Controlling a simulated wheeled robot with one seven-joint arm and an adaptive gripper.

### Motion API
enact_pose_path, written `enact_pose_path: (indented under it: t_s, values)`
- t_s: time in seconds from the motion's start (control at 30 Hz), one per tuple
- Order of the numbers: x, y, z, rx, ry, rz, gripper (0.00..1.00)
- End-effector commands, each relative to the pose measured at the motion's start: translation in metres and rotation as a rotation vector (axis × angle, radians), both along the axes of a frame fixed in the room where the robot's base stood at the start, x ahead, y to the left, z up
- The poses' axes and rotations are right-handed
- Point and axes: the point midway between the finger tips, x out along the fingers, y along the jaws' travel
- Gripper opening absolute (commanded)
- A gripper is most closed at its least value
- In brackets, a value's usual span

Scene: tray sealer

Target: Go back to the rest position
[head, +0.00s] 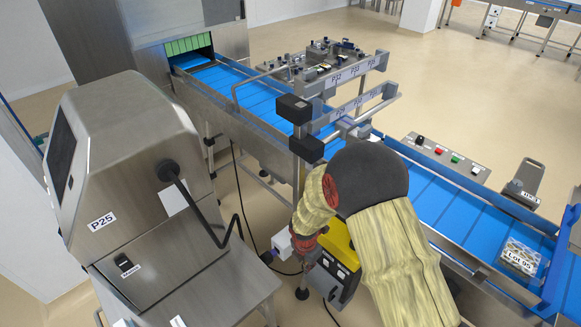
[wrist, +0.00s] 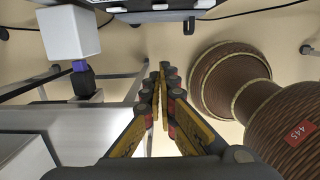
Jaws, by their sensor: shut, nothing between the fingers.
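My gripper (wrist: 164,72) shows in the wrist view with its two orange and dark fingers together at the tips and nothing between them. In the head view my arm bends down past the conveyor's near side, with its red wrist part low beside a yellow and black unit (head: 343,252). The fingers cannot be made out clearly there. Beyond the fingertips in the wrist view is beige floor. A white block (wrist: 68,33) is at the upper left of that view, apart from the fingers.
The blue conveyor (head: 433,197) runs diagonally behind my arm, with a frame of dark-ended bars (head: 310,110) over it. A patterned pack (head: 520,257) labelled LOT 95 lies on its right end. The steel machine P25 (head: 130,165) stands at left, with a black cable between.

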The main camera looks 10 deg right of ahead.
Motion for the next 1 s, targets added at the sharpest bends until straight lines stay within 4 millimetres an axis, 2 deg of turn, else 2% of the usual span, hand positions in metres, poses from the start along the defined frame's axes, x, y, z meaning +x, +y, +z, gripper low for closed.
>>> enact_pose_path:
  t_s: [0.17,0.27,0.33,0.4,0.47,0.57,0.7,0.8,1.0]
  values:
    - [0.0,0.0,0.0,0.002,-0.003,-0.034,0.0]
    - [-0.005,-0.002,0.0,0.001,0.002,-0.15,0.0]
    - [-0.017,-0.006,-0.002,-0.006,0.022,-0.294,0.0]
    - [-0.042,-0.011,-0.003,-0.029,0.06,-0.475,0.0]
    - [-0.06,-0.014,0.006,-0.047,0.076,-0.641,0.0]
    - [-0.078,-0.018,0.043,-0.062,0.063,-0.925,0.0]
    - [-0.1,-0.025,0.115,-0.047,0.008,-1.328,0.0]
    - [-0.115,-0.028,0.164,-0.009,-0.033,-1.559,0.0]
    - [-0.149,-0.035,0.246,0.115,-0.104,-1.903,0.0]
